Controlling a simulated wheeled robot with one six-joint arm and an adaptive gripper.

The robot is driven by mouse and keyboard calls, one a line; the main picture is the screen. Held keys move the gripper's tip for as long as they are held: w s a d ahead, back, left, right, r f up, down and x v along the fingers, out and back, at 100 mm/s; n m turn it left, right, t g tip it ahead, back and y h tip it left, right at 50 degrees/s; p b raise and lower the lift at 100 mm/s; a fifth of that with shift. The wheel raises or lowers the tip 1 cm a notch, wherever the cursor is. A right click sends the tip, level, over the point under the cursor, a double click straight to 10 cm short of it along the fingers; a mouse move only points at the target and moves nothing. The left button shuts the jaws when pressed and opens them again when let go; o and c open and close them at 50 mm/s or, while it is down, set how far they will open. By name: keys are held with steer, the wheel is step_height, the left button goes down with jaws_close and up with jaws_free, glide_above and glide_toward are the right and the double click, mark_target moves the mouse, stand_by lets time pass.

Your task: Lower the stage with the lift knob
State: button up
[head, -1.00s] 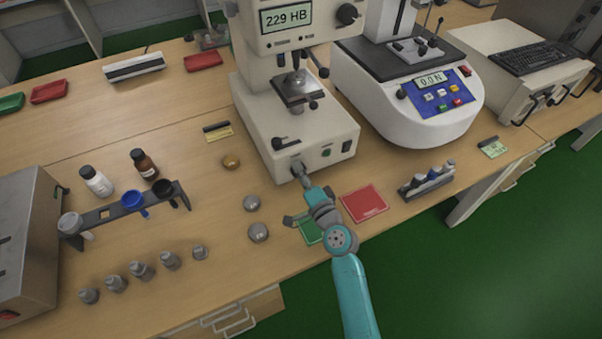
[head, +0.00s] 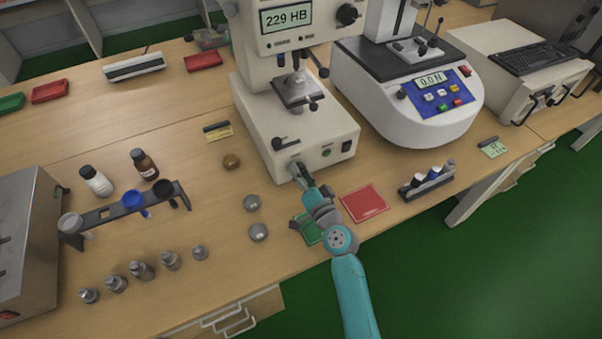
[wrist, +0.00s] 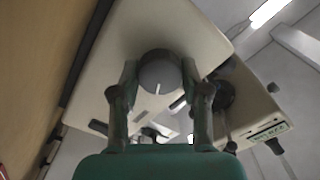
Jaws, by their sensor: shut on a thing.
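The hardness tester stands at the back middle of the bench in the head view, its display reading 229 HB. Its small dark stage (head: 297,94) sits under the indenter, above the base. The lift knob (wrist: 160,72) is a round grey knob with a white mark, on the front of the base in the wrist view. My gripper (head: 298,172) reaches the base's front face. In the wrist view my gripper (wrist: 160,92) has one finger on each side of the knob, shut on it. In the head view the gripper mostly hides the knob.
A dark lever (head: 285,143) and a green button (head: 327,154) are close by on the base. A red mat (head: 364,201) and a green mat (head: 309,232) lie near my arm. Two metal balls and several weights stand to the left. The force tester (head: 420,125) stands right.

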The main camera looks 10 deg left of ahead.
steer(key=shift+f, duration=0.1)
steer(key=o, duration=1.1)
steer(key=shift+o, duration=0.2)
steer(key=v, duration=1.2)
